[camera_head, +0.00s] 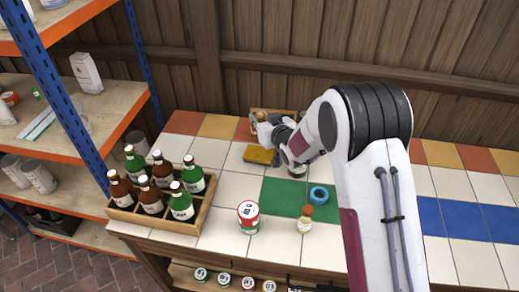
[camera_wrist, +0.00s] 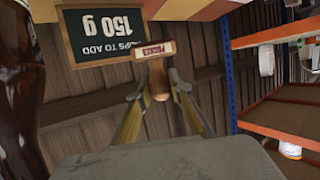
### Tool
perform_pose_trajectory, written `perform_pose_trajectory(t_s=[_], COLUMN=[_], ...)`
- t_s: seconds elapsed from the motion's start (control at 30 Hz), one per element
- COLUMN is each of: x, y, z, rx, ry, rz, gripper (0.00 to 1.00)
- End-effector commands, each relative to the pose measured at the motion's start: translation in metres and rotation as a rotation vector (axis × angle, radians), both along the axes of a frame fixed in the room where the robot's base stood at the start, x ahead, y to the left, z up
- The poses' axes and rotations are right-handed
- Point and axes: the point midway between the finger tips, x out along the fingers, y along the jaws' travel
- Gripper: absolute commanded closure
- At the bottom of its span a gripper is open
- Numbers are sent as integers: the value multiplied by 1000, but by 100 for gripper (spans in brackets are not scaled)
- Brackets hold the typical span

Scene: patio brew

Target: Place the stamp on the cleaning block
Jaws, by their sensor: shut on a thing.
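My gripper (camera_head: 262,128) is near the back of the tiled table in the head view. In the wrist view my gripper (camera_wrist: 160,100) is shut on the stamp (camera_wrist: 155,50), which has a wooden handle and a lettered pale and red head. The stamp is small and partly hidden by the fingers in the head view. A yellow block (camera_head: 258,155), which looks like the cleaning block, lies flat on the tiles just in front of and below my gripper. The stamp is apart from it.
A wooden crate of bottles (camera_head: 125,211) stands at the left. A red and white can (camera_head: 248,218), a blue ring (camera_head: 319,195) and a small orange-topped bottle (camera_head: 305,219) stand in front. A black sign (camera_wrist: 100,35) is close to the stamp in the wrist view.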

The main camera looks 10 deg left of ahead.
Motion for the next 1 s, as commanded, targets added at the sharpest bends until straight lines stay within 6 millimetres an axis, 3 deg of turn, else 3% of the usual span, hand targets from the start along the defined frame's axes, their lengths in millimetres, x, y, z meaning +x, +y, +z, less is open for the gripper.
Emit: perform_pose_trajectory(t_s=[0.53,1.0], x=[0,0], y=[0,0], z=[-57,-62], rx=[0,0], ry=[1,0], rz=[0,0], gripper=[100,100])
